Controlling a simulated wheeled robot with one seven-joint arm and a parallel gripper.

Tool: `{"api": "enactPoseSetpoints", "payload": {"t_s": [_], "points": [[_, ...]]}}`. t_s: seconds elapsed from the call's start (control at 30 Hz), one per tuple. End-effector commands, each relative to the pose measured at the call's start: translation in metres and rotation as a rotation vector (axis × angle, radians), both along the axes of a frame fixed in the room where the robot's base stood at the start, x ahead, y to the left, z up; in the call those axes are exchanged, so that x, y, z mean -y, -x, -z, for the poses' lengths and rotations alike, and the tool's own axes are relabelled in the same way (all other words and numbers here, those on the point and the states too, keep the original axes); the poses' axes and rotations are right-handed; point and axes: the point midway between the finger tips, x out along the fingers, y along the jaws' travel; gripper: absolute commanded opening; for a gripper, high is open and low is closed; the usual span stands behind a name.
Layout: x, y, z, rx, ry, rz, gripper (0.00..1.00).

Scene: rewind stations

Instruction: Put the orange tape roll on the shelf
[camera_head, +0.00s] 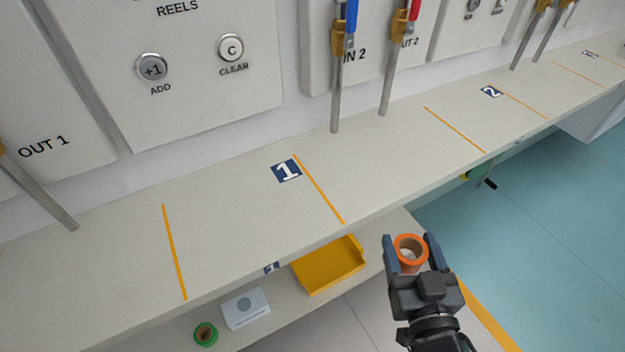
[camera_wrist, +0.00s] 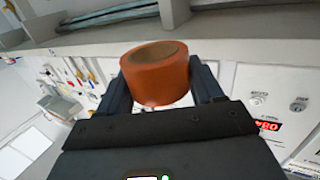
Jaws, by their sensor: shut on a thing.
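My gripper (camera_head: 411,262) is shut on the orange tape roll (camera_head: 411,241), one finger on each side of it. In the wrist view the orange tape roll (camera_wrist: 156,75) sits between the two fingertips (camera_wrist: 160,88), with its open core showing at the top. The roll is held in the air in front of the long pale shelf (camera_head: 235,220). A dark blue label "1" (camera_head: 286,171) and an orange line (camera_head: 319,190) mark the shelf top. A lower shelf (camera_head: 265,318) shows beneath it.
A yellow tray (camera_head: 328,268), a white box (camera_head: 246,308) and a green roll (camera_head: 205,334) stand on the lower shelf. The marked bays on the shelf top look bare.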

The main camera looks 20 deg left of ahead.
Motion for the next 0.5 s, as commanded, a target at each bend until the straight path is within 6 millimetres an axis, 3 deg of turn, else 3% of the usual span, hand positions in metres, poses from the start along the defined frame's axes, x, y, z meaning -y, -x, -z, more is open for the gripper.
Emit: {"api": "enactPoseSetpoints", "payload": {"t_s": [0.03,0.5], "points": [[-0.014,0.004,-0.025,-0.001,-0.001,-0.033,0.36],[-0.113,0.049,-0.134,-0.001,0.000,-0.292,0.36]]}}
